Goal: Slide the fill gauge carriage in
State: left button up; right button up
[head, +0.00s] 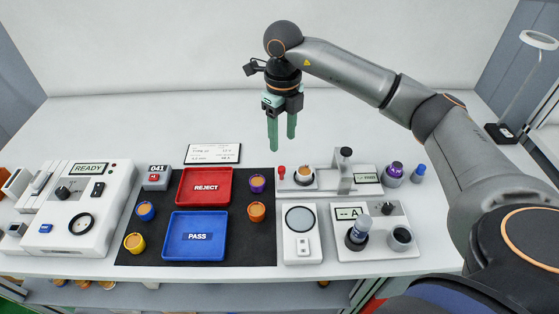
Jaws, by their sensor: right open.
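A white gauge fixture (328,186) stands behind the front row of devices, right of the dark mat. It looks like the fill gauge. An upright grey bracket (345,179) with a black knob (346,152) stands on it. A cup with an orange top (304,174) sits left of the bracket, apart from it. A red knob (281,171) is at the fixture's left end, and a small display (367,177) is at its right. My right gripper (282,143) points down with green fingers apart and empty, above and behind the fixture's left end. My left gripper is out of view.
The black mat (245,252) holds a red REJECT tray (188,203), a blue PASS tray (222,250) and several small cups. A white scale-like device (302,251) and a display unit (386,250) stand in front. The table behind the fixture is mostly clear.

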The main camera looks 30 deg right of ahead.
aim_at(282, 168)
notch_tip(282, 168, down, 10)
jog(key=shift+r+p, duration=0.1)
jog(key=shift+p, duration=0.35)
grip_shut()
dwell(1.3)
